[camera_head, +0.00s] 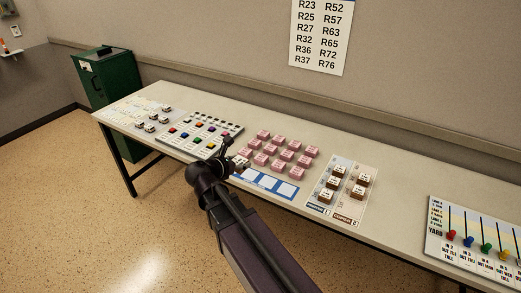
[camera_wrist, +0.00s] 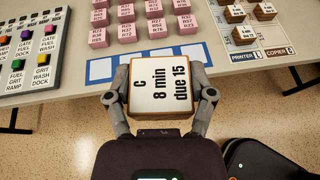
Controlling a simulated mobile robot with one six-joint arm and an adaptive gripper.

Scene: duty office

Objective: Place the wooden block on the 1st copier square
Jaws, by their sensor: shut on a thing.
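My gripper (camera_wrist: 163,98) is shut on a wooden block (camera_wrist: 162,85), with one finger on each side. The block's white top reads "C 8 min due 15". In the wrist view it is in front of the table's near edge. The copier sheet (camera_wrist: 272,34) is at the upper right, beside the printer sheet (camera_wrist: 243,47). In the head view the copier sheet (camera_head: 348,210) bears two wooden blocks farther up, and its near part is bare. My gripper (camera_head: 232,158) is well to the left of it there. The square numbers are too small to read.
Pink blocks (camera_head: 276,153) stand in rows behind a blue strip (camera_head: 264,183) with white squares. A button panel (camera_head: 195,133) is to the left. A yard board with coloured knobs (camera_head: 478,240) is at the far right. Bare table lies between it and the copier sheet.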

